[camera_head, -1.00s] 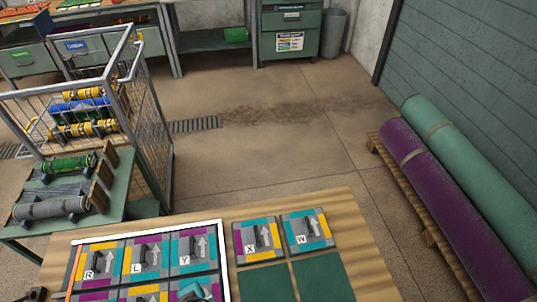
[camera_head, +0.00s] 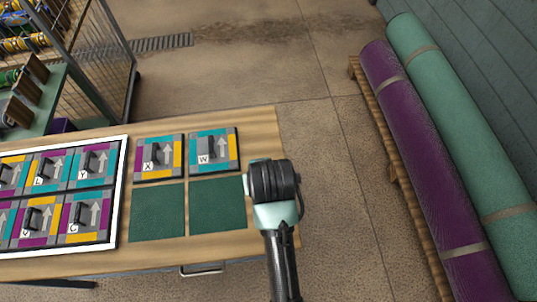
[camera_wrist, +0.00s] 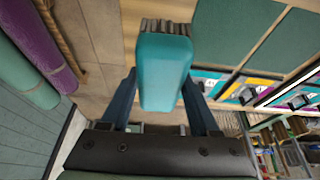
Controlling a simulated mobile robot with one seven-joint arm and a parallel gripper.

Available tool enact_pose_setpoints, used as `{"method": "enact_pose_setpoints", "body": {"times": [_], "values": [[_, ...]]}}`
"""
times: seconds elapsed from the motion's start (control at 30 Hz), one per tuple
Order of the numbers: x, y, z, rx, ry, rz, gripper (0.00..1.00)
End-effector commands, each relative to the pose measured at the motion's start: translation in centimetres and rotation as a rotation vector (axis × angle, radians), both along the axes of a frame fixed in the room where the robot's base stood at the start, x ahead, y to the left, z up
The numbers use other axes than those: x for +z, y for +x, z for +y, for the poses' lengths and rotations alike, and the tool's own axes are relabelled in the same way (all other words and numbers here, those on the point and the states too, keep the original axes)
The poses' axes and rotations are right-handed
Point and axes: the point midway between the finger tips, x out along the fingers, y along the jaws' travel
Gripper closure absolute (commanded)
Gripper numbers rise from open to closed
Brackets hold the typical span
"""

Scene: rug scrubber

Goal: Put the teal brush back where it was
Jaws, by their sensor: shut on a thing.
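The teal brush (camera_wrist: 163,68) is held between the two dark fingers of my gripper (camera_wrist: 163,88) in the wrist view. Its smooth teal block faces the camera and its grey bristles show at the top, in front of the wooden table. In the head view my arm reaches in from the bottom, and my gripper is over the right edge of the table (camera_head: 262,130), right of two bare dark green squares. The fingers and most of the brush are hidden there by my wrist.
Tiles X (camera_head: 158,157) and W (camera_head: 213,149) lie behind the dark green squares (camera_head: 157,212). A white-framed board (camera_head: 117,205) with several lettered tiles lies at left. Purple (camera_head: 425,160) and green (camera_head: 465,150) rolled rugs lie on a pallet at right. Floor between is clear.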

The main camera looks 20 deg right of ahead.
Motion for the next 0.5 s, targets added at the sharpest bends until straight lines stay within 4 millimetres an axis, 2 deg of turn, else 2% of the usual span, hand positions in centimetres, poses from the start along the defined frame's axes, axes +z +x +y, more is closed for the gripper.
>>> {"method": "enact_pose_setpoints", "body": {"times": [0.03,0.17,0.4,0.5], "values": [[-0.9,0.1,-0.8,-0.018,0.0,-0.003,1.0],[-1.9,0.1,-1.8,-0.039,0.002,0.0,1.0],[-6.1,0.0,-1.8,-0.041,0.004,0.002,1.0],[-7.0,0.1,-1.8,-0.04,0.002,0.001,1.0]]}}
